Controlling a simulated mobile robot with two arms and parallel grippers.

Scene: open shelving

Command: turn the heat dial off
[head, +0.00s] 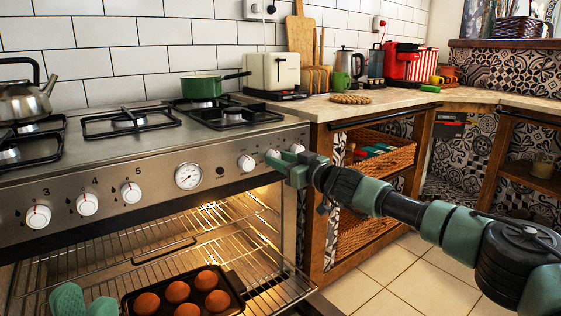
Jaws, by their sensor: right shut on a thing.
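The stove's front panel carries a row of white dials with red marks. One dial (246,162) is bare just left of my right gripper. Another dial (297,148) shows its top behind the green fingers. My right gripper (279,162) reaches in from the right and is shut on a dial at the panel's right end; the fingers hide much of it, and its setting cannot be read.
The oven is open and lit, with a wire rack (160,235) and a dark tray (236,284) of round brown items pulled out below the panel. A green pan (201,86) and a kettle (24,102) stand on the hob. A wooden counter with baskets (380,158) is at right.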

